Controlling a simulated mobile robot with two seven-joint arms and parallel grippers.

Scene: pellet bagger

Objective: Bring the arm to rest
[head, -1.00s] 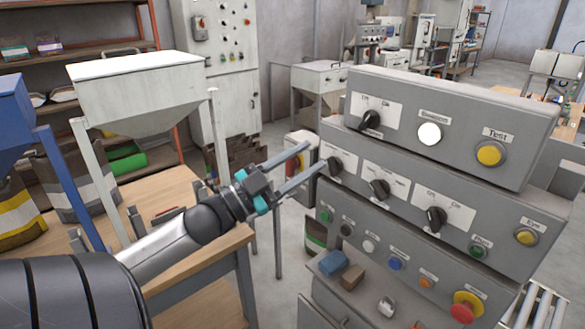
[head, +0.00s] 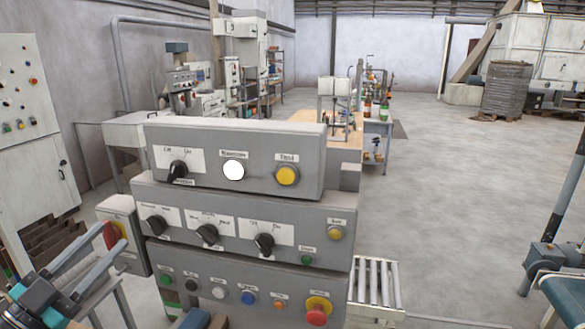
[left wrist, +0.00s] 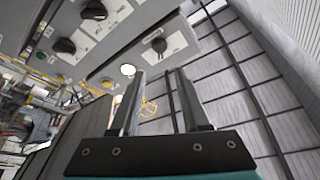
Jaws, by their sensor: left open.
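My left gripper (head: 110,240) is at the lower left of the head view, left of the grey control panel (head: 335,225). Its two long fingers are apart, with nothing held between them. In the left wrist view the left gripper (left wrist: 155,75) also shows open and empty. The panel shows there too, with black rotary knobs (left wrist: 65,46) and a lit white lamp (left wrist: 127,69). In the head view the fingertips overlap a small box with a red switch (head: 113,236); I cannot tell whether they touch it. My right gripper is not in view.
The panel carries black knobs, the lit white lamp (head: 233,170), yellow buttons (head: 286,176) and a red mushroom button (head: 317,312). A roller conveyor (head: 375,283) stands right of it. A grey cabinet (head: 35,130) is at the left. Open floor (head: 450,200) lies to the right.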

